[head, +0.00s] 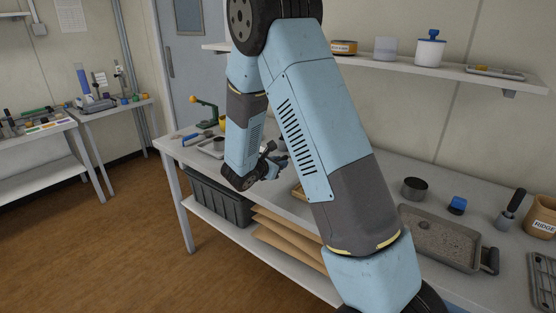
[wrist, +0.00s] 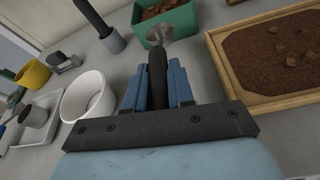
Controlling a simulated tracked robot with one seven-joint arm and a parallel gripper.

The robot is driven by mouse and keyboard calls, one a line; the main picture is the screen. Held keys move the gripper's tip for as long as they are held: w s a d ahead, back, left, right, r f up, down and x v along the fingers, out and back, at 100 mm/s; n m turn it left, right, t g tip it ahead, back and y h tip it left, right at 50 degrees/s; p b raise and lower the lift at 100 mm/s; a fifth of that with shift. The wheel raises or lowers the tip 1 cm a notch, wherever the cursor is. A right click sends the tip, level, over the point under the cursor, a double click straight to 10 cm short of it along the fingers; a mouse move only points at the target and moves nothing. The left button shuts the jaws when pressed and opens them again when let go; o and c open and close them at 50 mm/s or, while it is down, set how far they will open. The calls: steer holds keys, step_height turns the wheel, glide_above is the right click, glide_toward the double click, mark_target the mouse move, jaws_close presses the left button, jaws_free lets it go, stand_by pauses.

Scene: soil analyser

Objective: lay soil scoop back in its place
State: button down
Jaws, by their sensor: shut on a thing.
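My gripper (wrist: 158,88) is shut on the dark handle of the soil scoop (wrist: 157,70) in the wrist view. The scoop points away from me, and its pale, partly see-through head (wrist: 158,33) lies over the near edge of a green box of soil (wrist: 180,22). I cannot tell whether the head touches the box. In the head view my gripper (head: 272,162) is small, over the far part of the bench, and the scoop is mostly hidden by my arm. I cannot tell which spot is the scoop's place.
In the wrist view, a wooden tray of soil (wrist: 222,62) is right of my gripper. A white bowl (wrist: 88,97) is close on the left, with a dark-handled tool (wrist: 113,41) beyond it. A white tray (wrist: 38,132) and yellow cup (wrist: 33,74) are farther left. Grey bench shows between them.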

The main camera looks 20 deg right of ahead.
mark_target(279, 185)
steer(key=shift+s+f, duration=0.1)
steer(key=shift+f, duration=2.6)
steer(key=shift+f, duration=0.2)
steer(key=c, duration=0.9)
jaws_free()
